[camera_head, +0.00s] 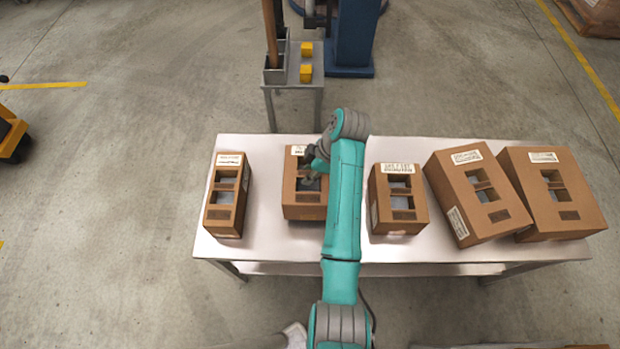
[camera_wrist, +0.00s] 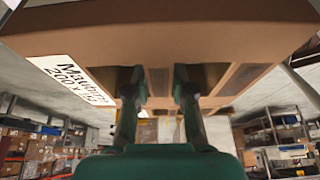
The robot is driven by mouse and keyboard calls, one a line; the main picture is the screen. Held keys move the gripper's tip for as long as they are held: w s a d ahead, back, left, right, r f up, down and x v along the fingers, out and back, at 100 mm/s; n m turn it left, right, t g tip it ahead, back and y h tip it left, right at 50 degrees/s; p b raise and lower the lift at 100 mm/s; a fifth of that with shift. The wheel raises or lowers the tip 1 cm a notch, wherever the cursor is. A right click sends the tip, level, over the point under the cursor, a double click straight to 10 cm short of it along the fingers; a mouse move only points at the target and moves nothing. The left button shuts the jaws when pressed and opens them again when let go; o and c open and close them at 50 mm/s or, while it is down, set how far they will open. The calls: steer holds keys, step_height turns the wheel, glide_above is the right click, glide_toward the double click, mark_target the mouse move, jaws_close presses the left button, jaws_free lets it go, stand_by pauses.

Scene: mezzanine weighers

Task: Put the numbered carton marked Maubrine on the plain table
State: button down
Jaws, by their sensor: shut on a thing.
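My gripper (camera_head: 314,172) is at the second carton from the left on a long pale table (camera_head: 270,235). Its fingers, seen in the wrist view (camera_wrist: 160,85), are shut on this brown carton (camera_head: 303,212) by its cut-out top openings. In the wrist view the carton (camera_wrist: 200,35) carries a white label that starts "Maubr" with "200" below. My arm hides its right side in the head view. I cannot tell whether it rests on the pale table or hangs just above it.
One carton (camera_head: 227,205) stands to the left; cartons (camera_head: 397,205), (camera_head: 480,195) and (camera_head: 555,195) stand to the right, the last two larger and close together. Behind is a small grey table (camera_head: 291,72) with two yellow blocks (camera_head: 306,72) and a holder. A blue column (camera_head: 352,40) stands beside it.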

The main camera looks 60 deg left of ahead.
steer(key=shift+f, duration=1.75)
steer(key=c, duration=1)
jaws_free()
steer(key=shift+f, duration=0.1)
steer(key=shift+v, duration=3.8)
steer(key=shift+s, duration=0.1)
